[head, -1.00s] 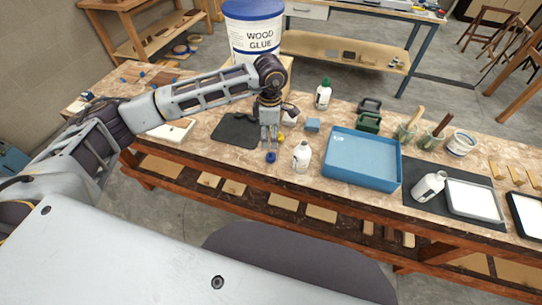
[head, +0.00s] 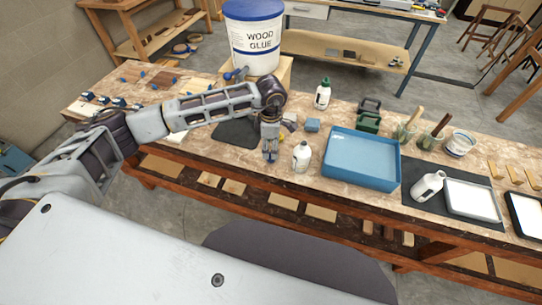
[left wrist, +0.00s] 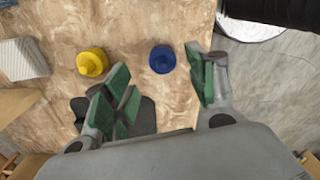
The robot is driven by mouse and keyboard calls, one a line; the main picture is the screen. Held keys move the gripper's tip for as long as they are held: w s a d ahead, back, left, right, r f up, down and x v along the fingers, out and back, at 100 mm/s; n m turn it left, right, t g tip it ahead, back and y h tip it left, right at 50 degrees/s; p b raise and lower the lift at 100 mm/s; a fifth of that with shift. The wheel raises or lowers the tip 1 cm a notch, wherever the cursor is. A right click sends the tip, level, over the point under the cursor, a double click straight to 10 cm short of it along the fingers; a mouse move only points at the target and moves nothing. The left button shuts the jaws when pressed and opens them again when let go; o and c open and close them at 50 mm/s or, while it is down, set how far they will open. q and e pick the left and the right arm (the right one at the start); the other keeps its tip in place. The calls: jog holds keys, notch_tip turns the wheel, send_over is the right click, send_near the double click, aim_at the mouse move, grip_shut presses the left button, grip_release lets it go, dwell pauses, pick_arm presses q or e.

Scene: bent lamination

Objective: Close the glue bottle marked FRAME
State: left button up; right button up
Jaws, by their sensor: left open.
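A white glue bottle (head: 302,157) stands upright near the bench's front edge, with no coloured cap visible on it. A second white bottle (head: 323,93) with a green cap stands farther back. A third white bottle (head: 428,186) lies tilted on a dark mat at the right. I cannot read a FRAME mark on any of them. My left gripper (head: 270,155) is open, pointing down just left of the uncapped bottle. In the left wrist view a blue cap (left wrist: 162,59) lies between the open fingers (left wrist: 163,88), apart from them, and a yellow cap (left wrist: 91,61) lies beside the left finger.
A blue tray (head: 362,158) stands right of the uncapped bottle. A dark mat (head: 236,131) lies left of the gripper. A wood glue bucket (head: 254,38) stands at the back.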

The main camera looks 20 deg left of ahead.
pick_arm(q)
jog(key=shift+s+d+f+p, duration=0.1)
jog(key=shift+f+p, duration=0.1)
jog(key=shift+f, duration=0.9)
jog(key=shift+s+d+f+p, duration=0.1)
jog(key=shift+f+p, duration=0.05)
jog(key=shift+f, duration=0.9)
jog(key=c, duration=0.7)
